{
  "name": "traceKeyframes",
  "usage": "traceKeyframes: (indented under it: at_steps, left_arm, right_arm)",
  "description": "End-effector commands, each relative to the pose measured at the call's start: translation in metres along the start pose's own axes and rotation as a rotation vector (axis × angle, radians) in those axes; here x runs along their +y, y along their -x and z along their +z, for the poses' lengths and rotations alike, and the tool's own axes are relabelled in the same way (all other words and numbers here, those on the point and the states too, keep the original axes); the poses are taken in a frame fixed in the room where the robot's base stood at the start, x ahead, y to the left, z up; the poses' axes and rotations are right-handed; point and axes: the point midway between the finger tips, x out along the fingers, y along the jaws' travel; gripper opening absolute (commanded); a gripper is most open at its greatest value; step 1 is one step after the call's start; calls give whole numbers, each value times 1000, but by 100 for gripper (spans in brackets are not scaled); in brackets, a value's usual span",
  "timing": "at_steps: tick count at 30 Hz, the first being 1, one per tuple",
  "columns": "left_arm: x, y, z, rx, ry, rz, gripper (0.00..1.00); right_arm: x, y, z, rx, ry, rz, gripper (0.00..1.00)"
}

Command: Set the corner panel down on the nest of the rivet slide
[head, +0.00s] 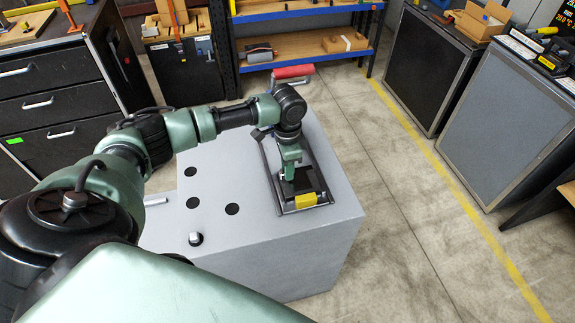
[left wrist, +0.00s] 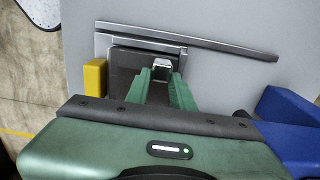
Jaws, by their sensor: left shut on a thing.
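The rivet slide is a dark frame with long metal rails (left wrist: 215,42) on top of a grey cabinet; in the head view it shows under my left arm, with a yellow block (head: 306,200) at its near end. My left gripper (head: 289,176) points down over the slide. Its green fingers (left wrist: 161,76) are shut on the corner panel, a dark plate (left wrist: 124,70) that also shows in the head view (head: 303,183). The plate lies at the slide's near end, by the yellow block (left wrist: 95,77). The fingers hide part of the nest, and I cannot tell whether the plate touches it. My right gripper is not in view.
A red roller (head: 293,72) stands beyond my wrist. Drawers (head: 50,105) are at the left. The floor at the right is clear.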

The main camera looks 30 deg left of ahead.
Motion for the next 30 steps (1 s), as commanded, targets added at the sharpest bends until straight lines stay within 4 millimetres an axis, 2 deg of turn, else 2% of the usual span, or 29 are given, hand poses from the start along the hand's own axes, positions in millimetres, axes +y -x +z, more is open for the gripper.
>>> traceKeyframes:
  at_steps: [29,30]
  left_arm:
    - [0,-7,0,1,0,0,0]
    - [0,-7,-1,1,-1,0,29]
  right_arm:
    - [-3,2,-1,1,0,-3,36]
    - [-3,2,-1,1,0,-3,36]
